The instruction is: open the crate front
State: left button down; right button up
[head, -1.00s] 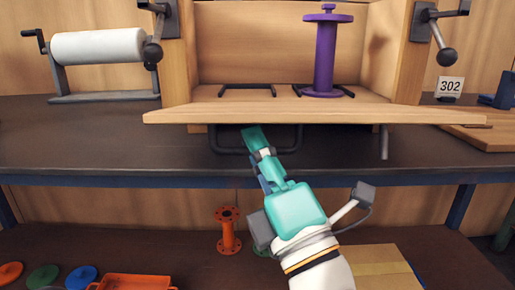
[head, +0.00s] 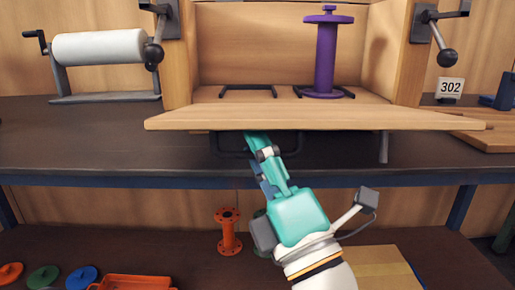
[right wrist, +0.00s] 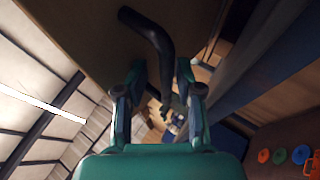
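The wooden crate (head: 273,45) stands on the dark bench. Its front panel (head: 320,118) is folded down and lies about flat, jutting toward me. A black bar handle (head: 228,146) hangs under the panel. My right gripper (head: 257,140) is below the panel at the handle, its tips partly hidden by the panel edge. In the right wrist view, the right gripper (right wrist: 163,68) has its fingers apart, and the handle (right wrist: 150,35) lies beyond them, not clasped. A purple flanged pipe (head: 326,55) stands upright inside the crate. My left gripper is not in view.
Ball-ended levers (head: 152,52) sit on both crate posts. An orange flanged pipe (head: 228,231) and an orange tray (head: 130,282) are on the lower shelf.

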jog(key=v, duration=0.7)
